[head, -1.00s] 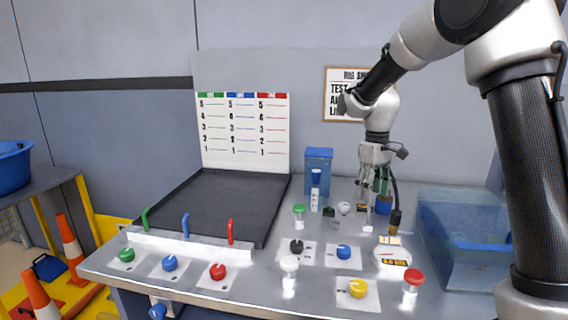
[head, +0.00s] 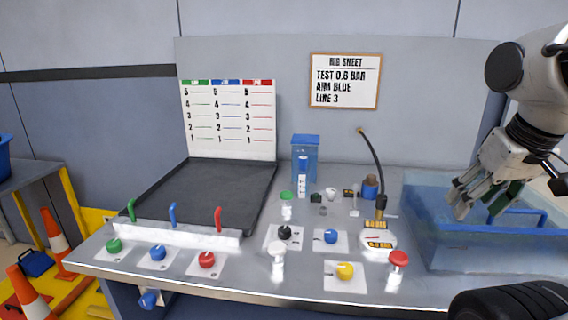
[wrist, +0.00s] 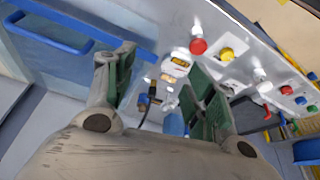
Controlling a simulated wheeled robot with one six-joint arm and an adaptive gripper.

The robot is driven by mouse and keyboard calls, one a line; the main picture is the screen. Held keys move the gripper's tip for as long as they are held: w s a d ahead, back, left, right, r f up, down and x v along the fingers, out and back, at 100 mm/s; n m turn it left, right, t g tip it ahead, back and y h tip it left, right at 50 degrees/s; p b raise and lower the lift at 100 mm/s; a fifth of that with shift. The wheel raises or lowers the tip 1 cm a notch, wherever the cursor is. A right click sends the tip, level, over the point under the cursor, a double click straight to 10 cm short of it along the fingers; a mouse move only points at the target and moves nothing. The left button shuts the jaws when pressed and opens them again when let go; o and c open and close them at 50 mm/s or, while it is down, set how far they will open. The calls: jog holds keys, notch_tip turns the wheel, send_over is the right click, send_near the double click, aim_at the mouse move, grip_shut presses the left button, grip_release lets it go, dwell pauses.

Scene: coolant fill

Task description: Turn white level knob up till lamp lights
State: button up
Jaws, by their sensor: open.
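A small white round thing (head: 331,194), which may be the white level knob, sits toward the back of the bench; its pointer is too small to read. A dark block (head: 315,198) lies just left of it; I cannot tell whether it is the lamp, and I see no lit lamp. My gripper (head: 468,196) is open and empty at the right, above the clear blue bin and well away from the white thing. In the wrist view my gripper (wrist: 160,72) shows its two green-padded fingers spread apart, with the bench beyond them.
The blue bin (head: 430,250) fills the bench's right end. A gauge (head: 378,243) with a black hose stands left of it. White-capped (head: 278,262), red-capped (head: 398,262) and green-capped (head: 286,205) jars stand among black (head: 284,232), blue (head: 330,236) and yellow (head: 344,270) knobs. A black tray (head: 220,195) lies left.

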dwell(0.4)
jog(key=w+a+r+n+g, duration=0.1)
jog(key=w+r+n, duration=0.25)
jog(key=w, duration=0.55)
jog(key=n+g, duration=0.3)
jog(key=n, duration=1.3)
send_over(332, 189)
notch_tip(332, 189, down, 16)
jog(key=shift+s+a+f, duration=0.1)
jog(key=shift+s, duration=0.05)
notch_tip(332, 189, down, 8)
jog(key=shift+r, duration=0.25)
jog(key=c, duration=1)
